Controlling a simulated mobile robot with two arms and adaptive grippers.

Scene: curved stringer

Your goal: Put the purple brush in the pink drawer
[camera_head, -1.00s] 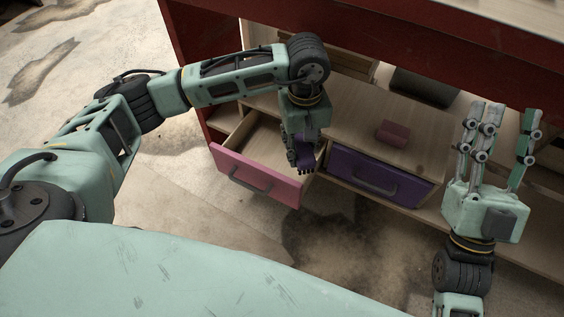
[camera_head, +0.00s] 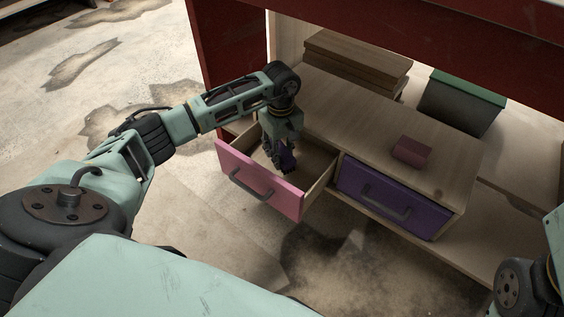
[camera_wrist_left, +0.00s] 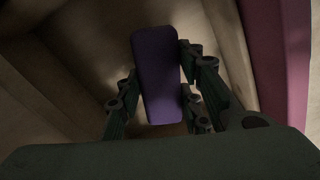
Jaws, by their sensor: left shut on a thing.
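The pink drawer (camera_head: 258,181) is pulled open at the left end of the wooden drawer unit. My left gripper (camera_head: 284,164) points down over the inside of the drawer, behind its pink front. It is shut on the purple brush (camera_head: 289,155), which is mostly hidden by the fingers in the head view. In the left wrist view the brush (camera_wrist_left: 158,75) is clamped between the fingers, with the pink front (camera_wrist_left: 280,60) to the right. I cannot tell whether the brush touches the drawer floor. My right gripper is out of view; only part of that arm shows at the lower right.
A closed purple drawer (camera_head: 392,196) is right of the pink one. A small dark pink block (camera_head: 411,151) lies on top of the unit. Stacked wooden boards (camera_head: 358,62) and a green-lidded bin (camera_head: 460,102) stand behind. A red frame (camera_head: 440,30) overhangs the shelf.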

